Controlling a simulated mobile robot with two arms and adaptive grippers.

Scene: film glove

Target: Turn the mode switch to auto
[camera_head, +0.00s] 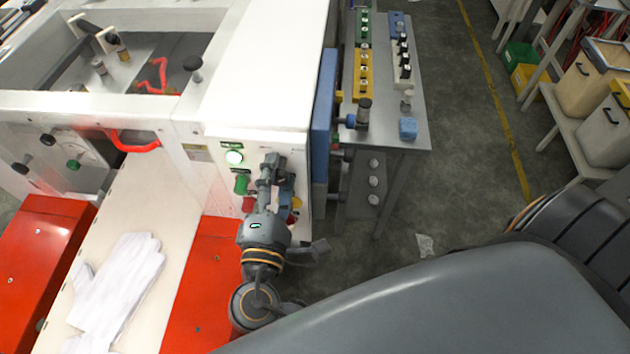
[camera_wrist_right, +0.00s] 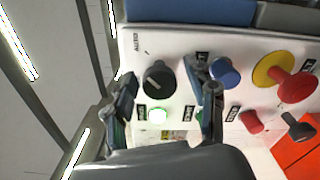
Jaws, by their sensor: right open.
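The white control panel (camera_wrist_right: 140,60) shows in the right wrist view, tilted in the picture. A black round knob (camera_wrist_right: 157,76) with a pale mark sits on it, beside a small label that seems to read AUTO; I take it as the mode switch. My right gripper (camera_wrist_right: 162,92) is open, with one finger on each side of the knob. I cannot tell whether the fingers touch it. In the head view the right gripper (camera_head: 269,166) is at the panel's front face and hides the knob. My left gripper is out of view.
Close by on the panel are a lit green lamp (camera_wrist_right: 158,115), a blue button (camera_wrist_right: 225,71), a red button (camera_wrist_right: 251,121) and a red emergency stop (camera_wrist_right: 296,86) on yellow. White gloves (camera_head: 118,288) lie left. A grey table (camera_head: 418,128) stands right; floor there is mostly clear.

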